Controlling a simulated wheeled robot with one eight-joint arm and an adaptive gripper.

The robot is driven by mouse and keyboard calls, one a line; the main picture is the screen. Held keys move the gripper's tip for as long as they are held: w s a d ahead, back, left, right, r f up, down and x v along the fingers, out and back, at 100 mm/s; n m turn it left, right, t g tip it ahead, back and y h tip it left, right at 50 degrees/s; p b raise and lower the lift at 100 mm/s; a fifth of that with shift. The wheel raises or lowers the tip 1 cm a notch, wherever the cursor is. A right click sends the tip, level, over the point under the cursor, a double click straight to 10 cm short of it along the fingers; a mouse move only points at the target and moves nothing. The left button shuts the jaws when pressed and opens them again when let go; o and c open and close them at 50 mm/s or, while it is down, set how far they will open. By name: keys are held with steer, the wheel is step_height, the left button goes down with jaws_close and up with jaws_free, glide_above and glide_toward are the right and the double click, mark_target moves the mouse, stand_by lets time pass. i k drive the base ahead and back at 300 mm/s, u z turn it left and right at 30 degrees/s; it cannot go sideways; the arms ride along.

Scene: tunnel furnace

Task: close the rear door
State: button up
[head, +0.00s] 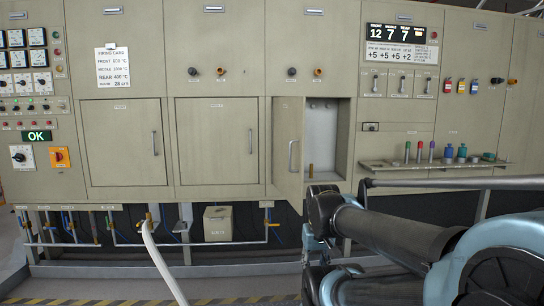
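The rightmost of three cabinet doors (288,148) stands ajar, swung out toward me with its hinge at the left. Its vertical handle (293,156) is on the door's right part. To its right the opening (322,135) shows a pale interior, with a small brass-coloured cylinder (311,170) low inside. The small door labels are too small to read, so I cannot confirm which is the rear one. My arm reaches in from the lower right, below the open door; I cannot make out my gripper's fingers.
The left door (124,145) and middle door (217,143) look shut. A shelf (405,165) with coloured plugs lies right of the opening. A white hose (158,258) runs down to the floor, near a yellow-black stripe.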

mark_target(288, 113)
steer(key=u, duration=0.05)
steer(key=i, duration=1)
steer(key=z, duration=0.05)
